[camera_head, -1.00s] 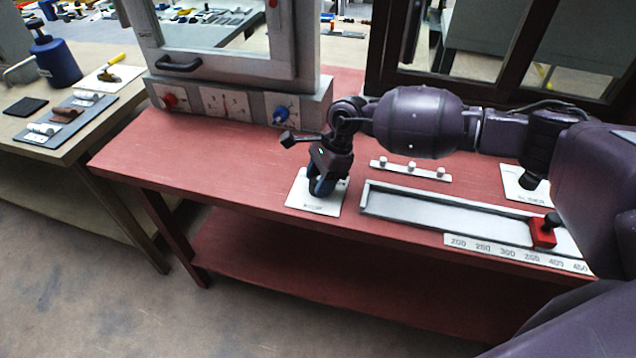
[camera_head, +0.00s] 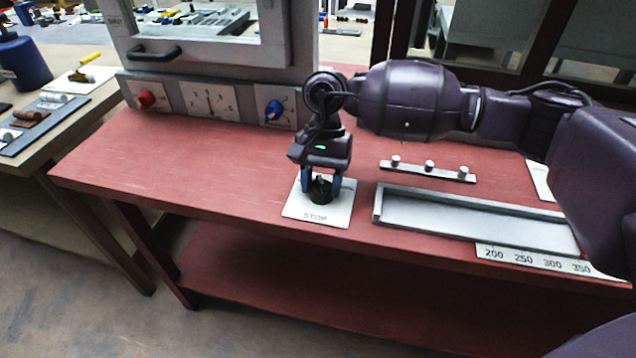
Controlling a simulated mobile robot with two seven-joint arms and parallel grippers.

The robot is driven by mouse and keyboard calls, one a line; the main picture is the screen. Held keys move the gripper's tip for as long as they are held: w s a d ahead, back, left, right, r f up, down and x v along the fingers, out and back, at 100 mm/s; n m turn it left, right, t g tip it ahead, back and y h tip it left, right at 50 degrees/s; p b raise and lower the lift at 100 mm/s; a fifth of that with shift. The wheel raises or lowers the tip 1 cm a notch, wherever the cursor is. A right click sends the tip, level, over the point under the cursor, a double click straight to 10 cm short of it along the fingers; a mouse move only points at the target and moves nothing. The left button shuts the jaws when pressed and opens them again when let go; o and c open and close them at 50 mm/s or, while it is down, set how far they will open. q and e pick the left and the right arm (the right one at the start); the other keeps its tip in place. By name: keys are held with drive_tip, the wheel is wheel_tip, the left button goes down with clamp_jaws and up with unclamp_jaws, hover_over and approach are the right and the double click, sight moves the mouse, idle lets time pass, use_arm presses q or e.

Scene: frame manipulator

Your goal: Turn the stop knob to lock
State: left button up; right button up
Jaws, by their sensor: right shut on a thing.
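The stop knob (camera_head: 320,193) is a small black knob on a white plate (camera_head: 310,213) marked STOP, on the red table. My right gripper (camera_head: 321,190) points down over the plate, with its blue fingers on either side of the knob and shut on it. The palm hides the upper part of the knob's surroundings. My left gripper is not in view.
A grey rail (camera_head: 470,220) with a number scale (camera_head: 535,260) lies to the right of the plate. Behind it is a small strip with white pegs (camera_head: 428,171). A frame panel with a red button (camera_head: 146,99) and a blue knob (camera_head: 273,110) stands at the back. The table (camera_head: 180,165) is clear to the left.

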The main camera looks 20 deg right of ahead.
drive_tip(key=shift+f+n+h+b, duration=0.1)
drive_tip(key=shift+n+h+b, duration=0.4)
drive_tip(key=shift+n+b, duration=0.45)
drive_tip(key=shift+n, duration=0.35)
drive_tip(key=o, duration=0.9)
drive_tip(key=shift+w+r, duration=0.2)
drive_tip(key=shift+r, duration=0.4)
drive_tip(key=v, duration=1)
drive_tip(key=shift+w+f+p, duration=0.1)
drive_tip(key=shift+w+p, duration=0.05)
drive_tip(key=shift+p, duration=0.25)
drive_tip(key=shift+f, duration=0.1)
